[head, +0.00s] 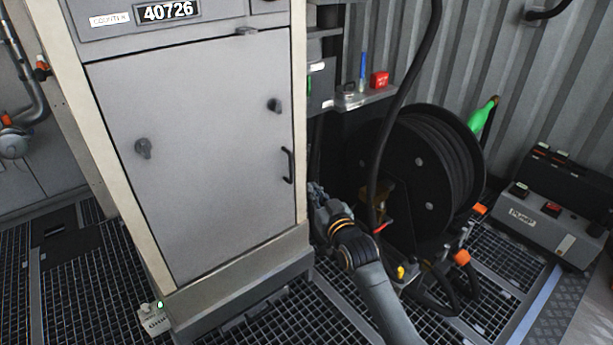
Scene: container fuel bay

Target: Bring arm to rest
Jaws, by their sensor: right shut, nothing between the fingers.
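My right arm comes in from the bottom of the head view, right of centre. My right gripper (317,194) is at its far end, beside the right edge of the grey cabinet (215,150) and left of the black hose reel (425,165). It looks shut and holds nothing that I can see. It is small and dark here, so its fingertips are hard to make out, and I cannot tell whether it touches the cabinet. My left gripper is not in view.
A black hose hangs down close to my right arm. A small shelf (366,97) holds a red box (379,80). A green nozzle (483,114) is behind the reel. A grey control box (548,215) stands at the right. Grating floor (85,290) is open at lower left.

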